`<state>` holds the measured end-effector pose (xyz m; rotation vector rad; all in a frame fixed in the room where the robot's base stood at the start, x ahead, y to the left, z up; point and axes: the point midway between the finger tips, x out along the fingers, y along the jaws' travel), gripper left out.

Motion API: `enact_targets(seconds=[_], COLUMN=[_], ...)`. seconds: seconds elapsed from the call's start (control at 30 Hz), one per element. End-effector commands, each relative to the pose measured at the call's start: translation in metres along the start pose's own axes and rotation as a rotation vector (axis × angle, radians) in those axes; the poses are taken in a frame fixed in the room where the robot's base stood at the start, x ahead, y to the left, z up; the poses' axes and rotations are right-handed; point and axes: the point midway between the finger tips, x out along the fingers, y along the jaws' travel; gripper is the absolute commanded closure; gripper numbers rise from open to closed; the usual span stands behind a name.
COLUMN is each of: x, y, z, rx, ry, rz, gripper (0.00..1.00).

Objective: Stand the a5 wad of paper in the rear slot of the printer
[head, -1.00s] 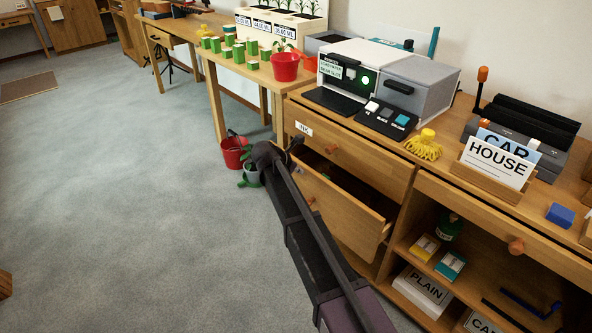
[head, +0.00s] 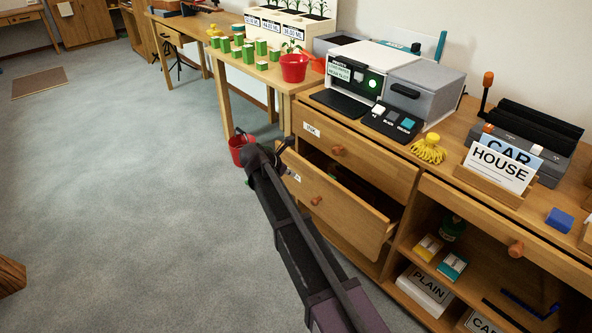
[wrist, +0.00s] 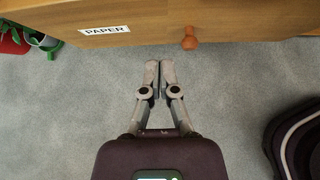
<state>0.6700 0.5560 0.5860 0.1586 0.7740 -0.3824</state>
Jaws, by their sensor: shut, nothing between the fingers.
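The printer (head: 358,66) is a white and grey machine with a green light, on the counter. A teal piece (head: 432,46) rises behind it; its rear slot is not clearly seen. I cannot make out the A5 wad of paper. The lower drawer (head: 335,205) stands open, its inside dark and mostly hidden. The wrist view shows a drawer front with a PAPER label (wrist: 104,30) and an orange knob (wrist: 190,38). My gripper (wrist: 160,66) is shut and empty, just in front of that drawer front, left of the knob, with floor below.
An upper drawer (head: 350,158) sits above the open one. A red bucket (head: 240,150) stands on the floor beyond my arm.

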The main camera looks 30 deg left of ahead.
Motion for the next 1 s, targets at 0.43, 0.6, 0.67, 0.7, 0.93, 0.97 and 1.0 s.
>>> enact_targets(seconds=[0.43,0.6,0.67,0.7,0.93,0.97,1.0], x=[-0.05,-0.057,-0.058,-0.058,-0.058,-0.058,-0.058], y=[-0.001,-0.001,-0.001,-0.001,-0.001,-0.001,-0.001], z=[0.002,0.002,0.002,0.001,0.001,0.001,0.001], rx=[0.0,0.001,0.001,0.001,0.002,0.002,0.002], ry=[0.0,0.0,0.0,0.0,0.0,0.0,0.0], rz=[0.0,-0.001,-0.002,-0.002,-0.002,-0.002,-0.002], gripper=[1.0,1.0,1.0,1.0,1.0,1.0,1.0])
